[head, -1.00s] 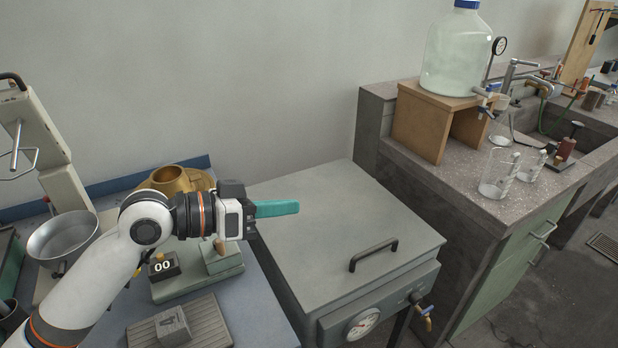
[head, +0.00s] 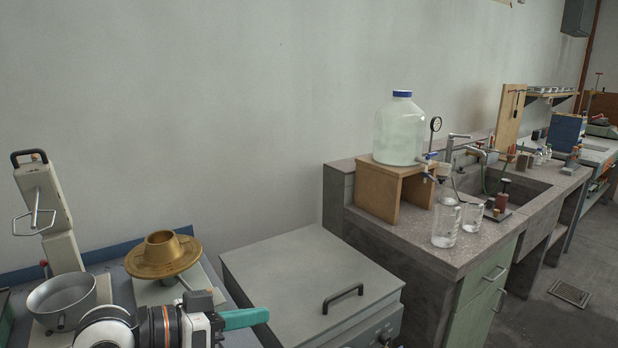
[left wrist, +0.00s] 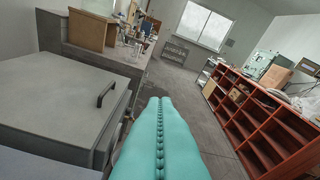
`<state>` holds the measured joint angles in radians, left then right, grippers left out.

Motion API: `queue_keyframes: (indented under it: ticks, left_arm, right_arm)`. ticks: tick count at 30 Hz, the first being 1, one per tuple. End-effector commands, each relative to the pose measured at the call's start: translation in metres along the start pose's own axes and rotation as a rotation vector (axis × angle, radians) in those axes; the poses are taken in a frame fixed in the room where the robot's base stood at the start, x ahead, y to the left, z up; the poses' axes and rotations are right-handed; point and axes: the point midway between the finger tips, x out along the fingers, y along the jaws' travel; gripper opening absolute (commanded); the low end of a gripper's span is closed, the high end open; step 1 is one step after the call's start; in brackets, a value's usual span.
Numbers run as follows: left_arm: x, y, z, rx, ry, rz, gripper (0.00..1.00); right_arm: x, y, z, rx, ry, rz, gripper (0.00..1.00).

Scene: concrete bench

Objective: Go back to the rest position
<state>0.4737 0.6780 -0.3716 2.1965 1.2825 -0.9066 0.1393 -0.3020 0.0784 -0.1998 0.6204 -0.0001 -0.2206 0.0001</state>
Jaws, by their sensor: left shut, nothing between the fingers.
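My left gripper (head: 246,318) is at the lower left of the head view, with its teal fingers pointing right. The fingers are closed together with nothing between them. In the left wrist view the teal fingers (left wrist: 160,140) meet along a toothed seam, pointing out over open floor. The gripper is beside the grey lidded box (head: 310,275) and in front of the brass funnel-like piece (head: 163,254). My right gripper is in neither view.
A steel bowl (head: 62,300) stands at the left on the blue-topped bench. A concrete sink bench with a large bottle (head: 400,130) on a wooden stand (head: 378,192) and beakers (head: 446,224) is at the right. An orange shelf unit (left wrist: 262,120) shows in the wrist view.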

Motion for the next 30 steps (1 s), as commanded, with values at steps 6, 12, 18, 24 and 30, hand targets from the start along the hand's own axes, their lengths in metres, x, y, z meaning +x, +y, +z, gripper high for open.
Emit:
queue_keyframes:
  ticks: [6, 12, 18, 24, 30]
  left_arm:
    - [0.006, 0.005, -0.035, 0.004, 0.047, 0.051, 0.0]
    - [0.01, 0.011, -0.083, 0.002, 0.118, 0.133, 0.0]
    - [0.003, 0.018, -0.154, -0.026, 0.235, 0.276, 0.0]
    - [-0.033, 0.021, -0.245, -0.107, 0.428, 0.499, 0.0]
    - [-0.078, 0.013, -0.307, -0.191, 0.605, 0.673, 0.0]
  right_arm:
    - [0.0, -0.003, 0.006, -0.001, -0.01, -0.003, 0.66]
    - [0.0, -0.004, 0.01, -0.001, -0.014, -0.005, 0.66]
    - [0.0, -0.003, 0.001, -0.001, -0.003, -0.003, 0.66]
    - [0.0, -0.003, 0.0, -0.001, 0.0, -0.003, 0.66]
    - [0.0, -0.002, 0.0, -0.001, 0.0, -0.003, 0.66]
